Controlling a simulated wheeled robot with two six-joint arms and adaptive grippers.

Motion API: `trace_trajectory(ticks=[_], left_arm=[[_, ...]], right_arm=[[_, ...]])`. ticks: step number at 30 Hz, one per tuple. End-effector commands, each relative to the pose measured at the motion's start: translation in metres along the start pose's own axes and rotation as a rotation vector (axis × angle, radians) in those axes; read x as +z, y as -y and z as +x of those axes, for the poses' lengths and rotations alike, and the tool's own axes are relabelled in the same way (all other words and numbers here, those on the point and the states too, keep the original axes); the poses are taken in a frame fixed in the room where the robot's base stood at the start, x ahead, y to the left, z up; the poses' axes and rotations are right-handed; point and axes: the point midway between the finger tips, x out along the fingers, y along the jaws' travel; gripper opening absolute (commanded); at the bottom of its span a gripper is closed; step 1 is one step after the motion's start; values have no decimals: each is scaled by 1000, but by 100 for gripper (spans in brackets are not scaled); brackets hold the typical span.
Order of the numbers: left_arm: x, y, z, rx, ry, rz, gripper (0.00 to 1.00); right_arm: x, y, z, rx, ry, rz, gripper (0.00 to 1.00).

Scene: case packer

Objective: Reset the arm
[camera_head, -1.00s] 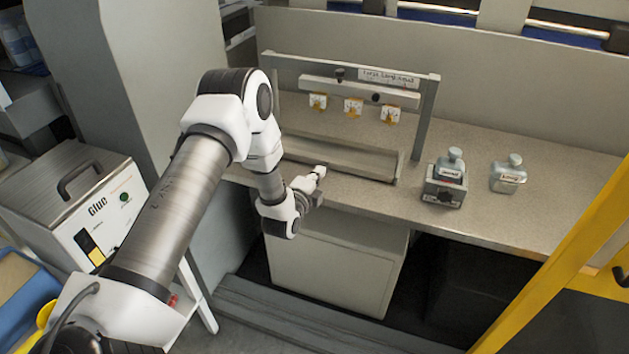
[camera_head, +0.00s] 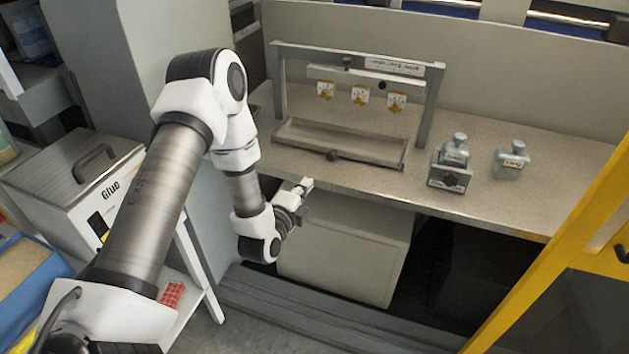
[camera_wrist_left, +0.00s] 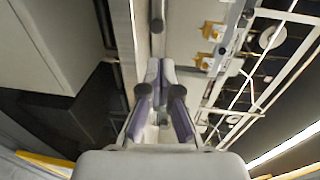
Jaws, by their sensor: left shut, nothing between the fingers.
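My left gripper (camera_head: 304,187) is shut and empty, just in front of the bench's front edge and below the rack's tray. In the left wrist view its closed fingers (camera_wrist_left: 158,72) meet with nothing between them. My left arm comes in from the lower left and bends down at the elbow. My right gripper is not in view.
A grey rack (camera_head: 436,100) with several yellow-and-white tags and a low tray stands on the bench (camera_head: 560,200). Two grey bottles (camera_head: 454,150) (camera_head: 512,160) stand at right, the left one in a holder (camera_head: 449,179). A Glue box (camera_head: 60,185) is left; a yellow post (camera_head: 560,250) is right.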

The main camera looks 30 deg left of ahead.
Motion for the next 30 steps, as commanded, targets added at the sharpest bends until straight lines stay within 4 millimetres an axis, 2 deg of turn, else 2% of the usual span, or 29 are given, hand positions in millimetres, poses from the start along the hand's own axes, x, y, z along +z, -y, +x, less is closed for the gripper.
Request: trace_trajectory(ticks=[6,8,11,13,14,15,17,18,20,21,24,25,27,30], left_arm=[[0,0,-3,1,0,1,0],[-1,-6,-4,12,-4,5,0],[-25,-32,-14,69,-60,42,0],[-49,-66,-34,174,-113,71,0],[-59,-85,-45,245,-134,57,0],[-71,-112,-64,361,-150,6,0],[-84,-152,-100,558,-134,-123,0],[-89,-177,-127,697,-90,-226,0],[-92,-208,-172,898,32,-398,0],[-90,-222,-199,1009,146,-512,0],[-81,-241,-256,1183,488,-781,0],[-78,-243,-269,1207,592,-851,0],[-72,-246,-292,1225,807,-991,0],[-70,-248,-303,1205,984,-1116,0]], right_arm=[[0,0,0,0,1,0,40],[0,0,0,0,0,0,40],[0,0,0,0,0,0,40],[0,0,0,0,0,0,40],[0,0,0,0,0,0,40],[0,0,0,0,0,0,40],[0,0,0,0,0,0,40],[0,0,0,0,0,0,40],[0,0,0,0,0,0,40],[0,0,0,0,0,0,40],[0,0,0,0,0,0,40],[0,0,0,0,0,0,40],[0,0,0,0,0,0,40],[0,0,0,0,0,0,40]])
